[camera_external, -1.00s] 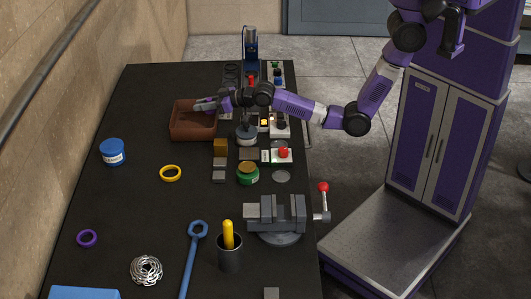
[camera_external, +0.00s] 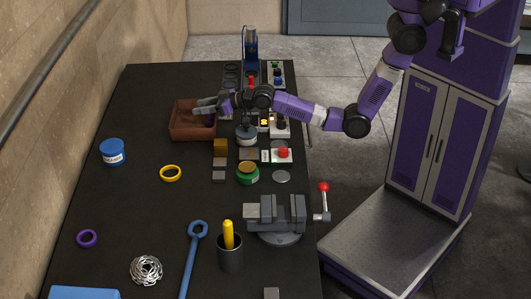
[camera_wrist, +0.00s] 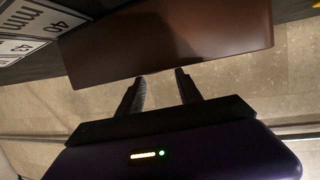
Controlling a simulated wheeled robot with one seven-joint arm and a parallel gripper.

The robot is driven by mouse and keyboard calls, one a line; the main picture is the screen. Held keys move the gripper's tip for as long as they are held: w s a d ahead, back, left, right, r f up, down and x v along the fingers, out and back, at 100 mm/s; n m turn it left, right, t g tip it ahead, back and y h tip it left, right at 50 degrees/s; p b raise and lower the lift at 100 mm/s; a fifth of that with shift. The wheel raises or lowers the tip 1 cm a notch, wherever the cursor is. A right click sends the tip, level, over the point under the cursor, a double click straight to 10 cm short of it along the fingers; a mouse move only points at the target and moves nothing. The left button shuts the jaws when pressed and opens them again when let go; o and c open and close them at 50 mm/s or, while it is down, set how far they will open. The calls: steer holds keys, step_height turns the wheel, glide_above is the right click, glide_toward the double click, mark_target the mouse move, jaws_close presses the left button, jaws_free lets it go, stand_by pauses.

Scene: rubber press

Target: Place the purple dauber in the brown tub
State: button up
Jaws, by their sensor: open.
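The brown tub (camera_external: 190,134) stands at the back left of the dark bench; its brown wall (camera_wrist: 175,45) fills the upper part of the wrist view. My gripper (camera_external: 203,105) reaches in from the right and is over the tub, near its far side. In the wrist view my gripper (camera_wrist: 161,77) is open, with its two fingers apart and nothing between them.
A brown-yellow block (camera_external: 220,146) stands just in front of the tub. A grey-lidded jar (camera_external: 246,136) and a green jar (camera_external: 248,174) are to the right. A blue jar (camera_external: 112,152) and a yellow ring (camera_external: 170,173) lie left, with bare bench between.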

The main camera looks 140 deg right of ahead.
steer(key=shift+a+f, duration=0.1)
steer(key=shift+f, duration=0.15)
steer(key=shift+r+p, duration=0.25)
steer(key=shift+p, duration=0.05)
steer(key=v, duration=1.2)
steer(key=shift+r+b, duration=0.4)
steer(key=shift+r, duration=0.05)
